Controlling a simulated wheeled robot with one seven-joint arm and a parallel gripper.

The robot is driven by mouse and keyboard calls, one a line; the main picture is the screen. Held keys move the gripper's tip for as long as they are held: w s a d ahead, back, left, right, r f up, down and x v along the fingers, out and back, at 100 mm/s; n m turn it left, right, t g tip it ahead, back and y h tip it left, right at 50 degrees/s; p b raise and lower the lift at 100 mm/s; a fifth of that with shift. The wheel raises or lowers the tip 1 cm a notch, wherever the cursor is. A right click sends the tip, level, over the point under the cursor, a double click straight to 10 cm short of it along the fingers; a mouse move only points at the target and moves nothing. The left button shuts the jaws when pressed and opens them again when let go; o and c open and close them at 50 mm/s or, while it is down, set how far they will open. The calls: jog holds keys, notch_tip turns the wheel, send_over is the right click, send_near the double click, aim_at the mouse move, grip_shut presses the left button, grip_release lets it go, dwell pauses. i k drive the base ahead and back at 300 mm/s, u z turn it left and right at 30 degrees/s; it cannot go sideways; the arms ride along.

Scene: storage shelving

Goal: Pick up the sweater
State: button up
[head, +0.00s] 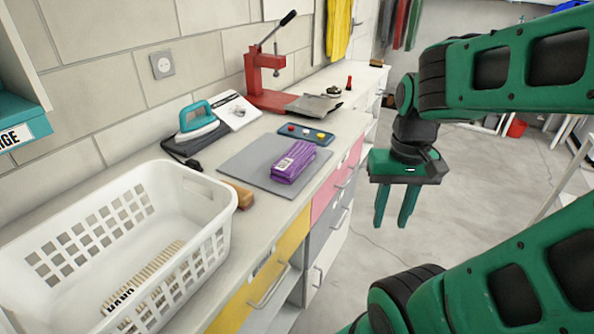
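My gripper (394,218) hangs over the floor to the right of the counter, pointing down. Its two green fingers are apart with nothing between them. I cannot tell for sure which thing is the sweater. A purple folded or packed item (293,162) with a white label lies on a grey mat (248,166) on the counter, to the left of my gripper and apart from it. A striped tan item with dark lettering (150,272) lies at the bottom of the white laundry basket (205,228), partly hidden by the basket's wall.
On the counter stand a teal iron (197,121), a blue tray with coloured knobs (305,134) and a red press (262,72). A yellow cloth (338,28) hangs on the wall. Drawer handles (270,287) stick out in front. The floor (465,200) on the right is open.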

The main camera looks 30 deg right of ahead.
aim_at(291, 165)
jog(key=u, duration=0.05)
jog(key=k, duration=0.3)
jog(key=u, duration=2.5)
jog(key=k, duration=0.7)
jog(key=z, duration=1.7)
jog(key=i, duration=1)
